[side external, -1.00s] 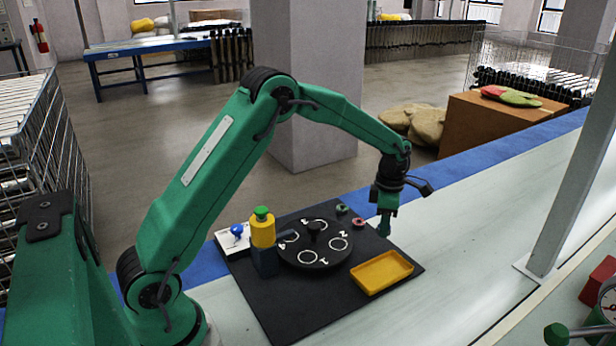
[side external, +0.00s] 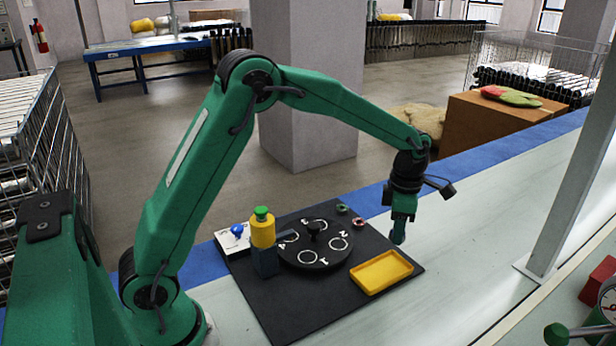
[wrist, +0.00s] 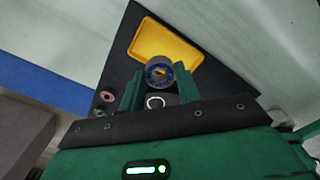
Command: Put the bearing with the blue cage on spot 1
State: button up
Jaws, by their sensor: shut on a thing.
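My gripper (side external: 399,234) hangs in the air near the right edge of the black mat, to the right of the dial. In the wrist view its fingers (wrist: 159,82) are shut on the bearing with the blue cage (wrist: 158,74), a grey ring with blue inside. The bearing cannot be made out in the side view. Spot 1 (side external: 308,257) is a white circle on the near side of the round black dial (side external: 316,265), and it looks empty. A white circle (wrist: 155,101) shows between the fingers; I cannot tell which spot it is.
A yellow tray (side external: 382,272) lies on the mat (side external: 300,309) at the right. Small red (side external: 358,223) and green (side external: 341,209) rings lie behind the dial. A knob (side external: 314,229) rises at the dial's centre.

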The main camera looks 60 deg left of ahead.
jog(key=shift+s, duration=0.15)
jog(key=shift+s+r, duration=0.35)
jog(key=shift+s, duration=0.25)
jog(key=s+a+r, duration=0.1)
jog(key=s+r, duration=0.2)
jog(key=s, duration=1.3)
send_over(308, 257)
notch_tip(308, 257, down, 7)
jog(key=shift+s+f, duration=0.1)
jog(key=shift+f, duration=2.1)
jog(key=shift+f, duration=0.1)
jog(key=o, duration=1)
